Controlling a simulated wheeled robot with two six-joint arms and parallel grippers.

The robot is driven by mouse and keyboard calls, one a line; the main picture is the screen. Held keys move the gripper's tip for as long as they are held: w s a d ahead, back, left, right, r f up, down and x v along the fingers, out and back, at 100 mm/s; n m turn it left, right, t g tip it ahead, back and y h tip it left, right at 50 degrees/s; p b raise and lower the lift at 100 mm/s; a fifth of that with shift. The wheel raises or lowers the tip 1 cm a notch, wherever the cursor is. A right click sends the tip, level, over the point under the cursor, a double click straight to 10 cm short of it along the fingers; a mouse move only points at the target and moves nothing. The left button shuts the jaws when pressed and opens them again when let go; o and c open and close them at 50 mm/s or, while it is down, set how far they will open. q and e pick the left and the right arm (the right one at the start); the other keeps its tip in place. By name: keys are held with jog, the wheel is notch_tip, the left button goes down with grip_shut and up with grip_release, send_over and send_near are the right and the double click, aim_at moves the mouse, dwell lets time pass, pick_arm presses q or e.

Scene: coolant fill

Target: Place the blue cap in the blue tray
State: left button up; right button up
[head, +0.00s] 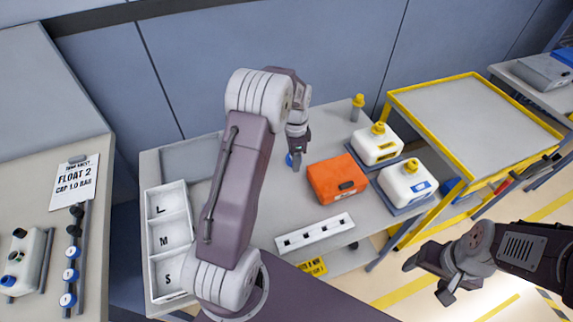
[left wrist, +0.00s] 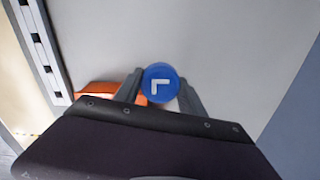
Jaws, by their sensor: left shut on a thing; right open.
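The blue cap (head: 290,159) is at the fingertips of my left gripper (head: 297,156), over the grey table. In the left wrist view the round cap (left wrist: 160,82), marked with a white L-shaped corner, sits between the two fingers (left wrist: 160,90), which are shut on it. I cannot tell its exact height above the table. My right gripper (head: 428,281) is open and empty at the lower right, away from the table. I cannot pick out a clearly blue tray on the table; my left arm hides part of it.
A white L/M/S organizer (head: 168,240) stands at the table's left. An orange box (head: 338,180), a white strip with dark slots (head: 314,233) and two white jugs (head: 376,146) (head: 407,182) stand to the right. A yellow-framed cart (head: 475,115) stands beyond.

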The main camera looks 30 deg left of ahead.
pick_arm(q)
jog(key=w+d+r, duration=0.1)
jog(key=d, duration=0.2)
jog(key=w+d+r, duration=0.1)
jog(key=d+r, duration=0.3)
jog(key=d, duration=0.1)
jog(key=shift+w+d+r, duration=0.2)
jog(key=shift+w+d, duration=0.15)
jog(key=shift+w, duration=0.05)
jog(key=s+f+n, duration=0.1)
jog(key=s+n, duration=0.1)
jog(key=s, duration=0.2)
jog(key=s+f+n, duration=0.2)
jog(key=s+n, duration=0.1)
jog(key=s, duration=0.2)
jog(key=s+a+f+n, duration=0.1)
jog(key=s+n, duration=0.2)
jog(key=s, duration=0.2)
jog(key=shift+s+f, duration=0.2)
jog(key=shift+f, duration=0.2)
jog(key=shift+f+n, duration=0.25)
jog(key=shift+n, duration=0.25)
jog(key=shift+w+n, duration=0.45)
jog(key=shift+n, duration=0.25)
jog(key=shift+f, duration=0.1)
